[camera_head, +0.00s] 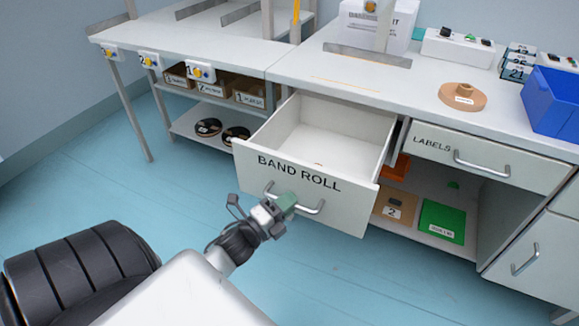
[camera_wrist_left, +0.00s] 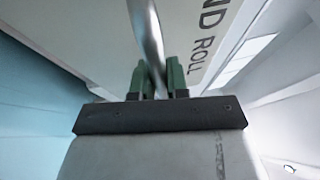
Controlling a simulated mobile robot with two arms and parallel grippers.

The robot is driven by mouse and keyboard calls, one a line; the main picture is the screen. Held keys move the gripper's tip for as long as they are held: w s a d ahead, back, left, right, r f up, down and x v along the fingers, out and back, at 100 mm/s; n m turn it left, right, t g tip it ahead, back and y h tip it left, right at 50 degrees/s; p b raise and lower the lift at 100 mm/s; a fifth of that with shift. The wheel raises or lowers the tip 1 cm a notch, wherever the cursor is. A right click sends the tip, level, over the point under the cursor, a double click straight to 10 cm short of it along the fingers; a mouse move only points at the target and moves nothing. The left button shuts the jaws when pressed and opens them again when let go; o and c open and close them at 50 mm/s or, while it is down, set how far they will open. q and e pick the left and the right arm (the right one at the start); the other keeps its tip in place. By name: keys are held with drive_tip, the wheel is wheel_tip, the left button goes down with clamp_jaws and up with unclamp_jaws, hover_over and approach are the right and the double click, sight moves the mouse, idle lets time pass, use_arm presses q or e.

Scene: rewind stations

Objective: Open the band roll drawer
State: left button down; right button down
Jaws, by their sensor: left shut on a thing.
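The white band roll drawer (camera_head: 302,185) is pulled well out from under the worktop, with "BAND ROLL" on its front. Its inside shows mostly bare and white. My left gripper (camera_head: 288,203) is at the left part of the drawer's metal handle (camera_head: 313,209). In the left wrist view the green fingers of the left gripper (camera_wrist_left: 159,80) are shut on the handle (camera_wrist_left: 146,35), one on each side of the bar. The drawer front (camera_wrist_left: 95,35) fills the upper part of that view. My right gripper does not show.
The labels drawer (camera_head: 488,155) to the right is closed. An open shelf below holds a green item (camera_head: 441,221) and a brown one (camera_head: 394,208). A tan disc (camera_head: 463,97) and a blue bin (camera_head: 553,100) stand on the worktop. The blue floor (camera_head: 150,195) in front is clear.

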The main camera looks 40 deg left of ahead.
use_arm(q)
drive_tip(key=c, duration=1.1)
unclamp_jaws()
drive_tip(key=shift+c, duration=0.2)
drive_tip(key=v, duration=1.1)
drive_tip(key=shift+w, duration=0.1)
